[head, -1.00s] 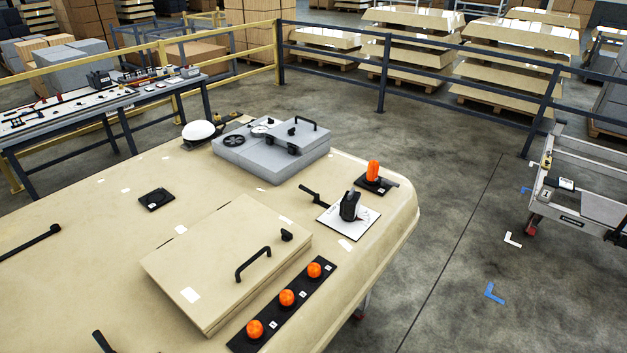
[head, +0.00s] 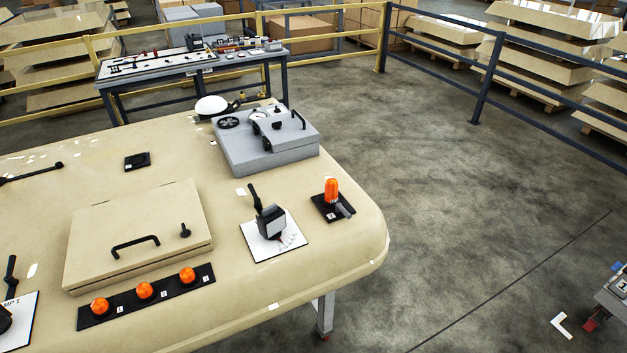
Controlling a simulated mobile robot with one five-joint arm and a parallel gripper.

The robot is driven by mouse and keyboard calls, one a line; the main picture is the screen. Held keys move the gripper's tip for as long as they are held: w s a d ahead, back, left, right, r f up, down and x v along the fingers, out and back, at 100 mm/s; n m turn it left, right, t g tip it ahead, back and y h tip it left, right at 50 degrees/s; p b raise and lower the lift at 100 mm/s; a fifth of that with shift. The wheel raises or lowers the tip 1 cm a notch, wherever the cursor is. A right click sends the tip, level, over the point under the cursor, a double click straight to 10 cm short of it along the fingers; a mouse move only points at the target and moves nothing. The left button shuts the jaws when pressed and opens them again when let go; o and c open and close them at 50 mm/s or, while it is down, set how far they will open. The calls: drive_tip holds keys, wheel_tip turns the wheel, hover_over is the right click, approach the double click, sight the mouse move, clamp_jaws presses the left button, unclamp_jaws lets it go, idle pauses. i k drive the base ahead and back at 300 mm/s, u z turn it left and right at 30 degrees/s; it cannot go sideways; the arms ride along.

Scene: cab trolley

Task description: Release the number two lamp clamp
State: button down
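An upright orange lamp (head: 331,190) stands on a small black plate (head: 322,207) near the right end of the beige panel. A short grey lever (head: 344,211) lies beside it; the plate's label is too small to read. Left of it, a black lever unit (head: 268,217) sits on a white marked plate (head: 290,245), its handle tilted up. At the lower left, a cut-off white plate (head: 22,312) reads "MP 1" beside another black lever (head: 11,277). I cannot tell which part is the number two lamp clamp. My gripper is not in view.
Three orange domes, the middle one (head: 145,290), sit on a numbered black strip (head: 83,322). A beige lid (head: 110,222) with a black handle and a grey box (head: 240,163) rise from the panel (head: 215,315). Open floor (head: 450,230) lies right. A railing (head: 484,75) stands behind.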

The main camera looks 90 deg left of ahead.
sight(257, 202)
drive_tip(key=i, duration=0.75)
drive_tip(key=u, duration=1.35)
drive_tip(key=k, duration=0.2)
drive_tip(key=u, duration=2.7)
drive_tip(key=i, duration=1)
drive_tip(key=u, duration=0.35)
